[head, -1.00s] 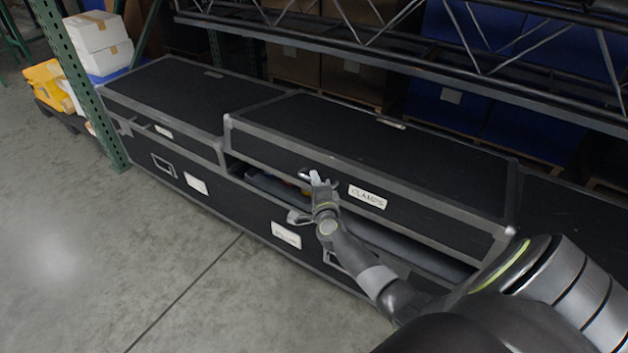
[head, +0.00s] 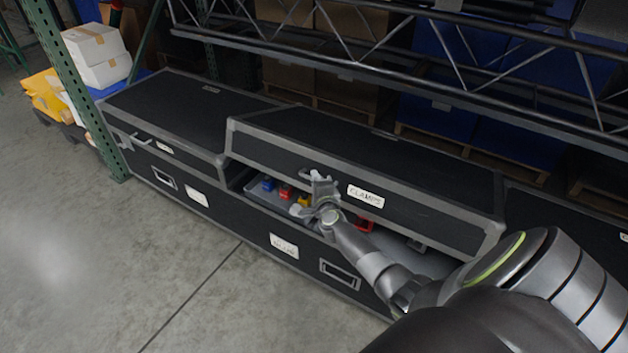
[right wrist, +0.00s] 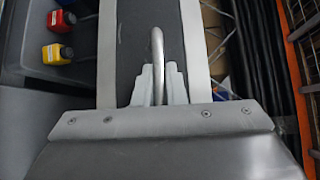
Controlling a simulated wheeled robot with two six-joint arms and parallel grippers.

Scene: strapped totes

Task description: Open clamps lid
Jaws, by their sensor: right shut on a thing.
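The black lid labelled CLAMPS (head: 400,172) has grey metal edges and is tilted up at its front, with a gap over the case body (head: 300,262). My right gripper (head: 318,180) is at the lid's front handle, left of the white label. In the right wrist view the right gripper (right wrist: 160,80) is shut on the curved metal handle (right wrist: 157,45). Through the gap, blue, red and yellow items (head: 285,192) show inside the case, and a red and a yellow bottle (right wrist: 62,22) show in the right wrist view. My left gripper is not in view.
A closed black lid (head: 190,112) adjoins on the left, and another (head: 560,230) on the right. A metal truss shelf (head: 400,70) hangs above and behind the lid. A green post (head: 75,90) stands at left. The grey floor (head: 120,260) in front is clear.

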